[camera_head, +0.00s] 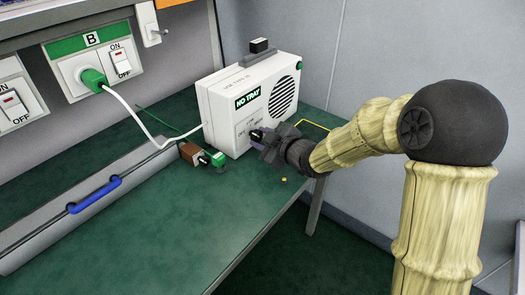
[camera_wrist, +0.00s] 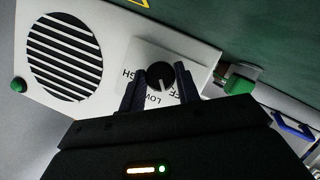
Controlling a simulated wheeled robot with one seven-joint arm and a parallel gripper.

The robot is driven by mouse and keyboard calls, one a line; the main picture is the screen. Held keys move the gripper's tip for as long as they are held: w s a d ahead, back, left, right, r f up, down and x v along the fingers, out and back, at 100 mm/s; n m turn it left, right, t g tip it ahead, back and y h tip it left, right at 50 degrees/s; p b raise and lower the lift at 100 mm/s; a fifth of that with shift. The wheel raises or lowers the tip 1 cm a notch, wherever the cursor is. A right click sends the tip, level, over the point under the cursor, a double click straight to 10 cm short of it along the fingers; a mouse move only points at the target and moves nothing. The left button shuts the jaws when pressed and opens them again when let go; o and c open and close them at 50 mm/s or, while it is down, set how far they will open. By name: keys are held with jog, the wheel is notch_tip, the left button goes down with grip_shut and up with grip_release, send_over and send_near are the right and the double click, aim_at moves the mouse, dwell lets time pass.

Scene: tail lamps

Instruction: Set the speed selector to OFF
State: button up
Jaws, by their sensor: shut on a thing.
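The speed selector (camera_wrist: 160,75) is a round black knob on a white plate of the white unit (camera_head: 224,103). A white mark on the knob points down in the wrist view, between the LOW lettering and the partly covered OFF lettering. My gripper (camera_wrist: 158,78) is shut on the knob, with one dark finger on each side of it. In the head view my gripper (camera_head: 260,137) reaches the lower front of the unit and hides the knob there.
The unit has a slotted round grille (camera_head: 283,95), which also shows in the wrist view (camera_wrist: 64,57). A brown and green piece (camera_head: 193,153) lies beside it on the green bench (camera_head: 185,215). A plugged-in socket panel marked B (camera_head: 92,62) and a blue handle (camera_head: 95,195) are at left.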

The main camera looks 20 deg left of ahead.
jog(key=n+b, duration=0.1)
jog(key=b, duration=0.2)
jog(key=n+t+b, duration=0.1)
jog(key=b, duration=0.2)
jog(key=shift+f, duration=0.35)
jog(key=shift+r+n+t+b, duration=0.1)
jog(key=shift+n+t+b, duration=0.35)
jog(key=shift+b, duration=0.8)
jog(key=shift+r+n, duration=0.2)
jog(key=shift+n, duration=0.05)
jog(key=o, duration=1)
jog(key=shift+p+v, duration=2.1)
jog(key=shift+v, duration=6.65)
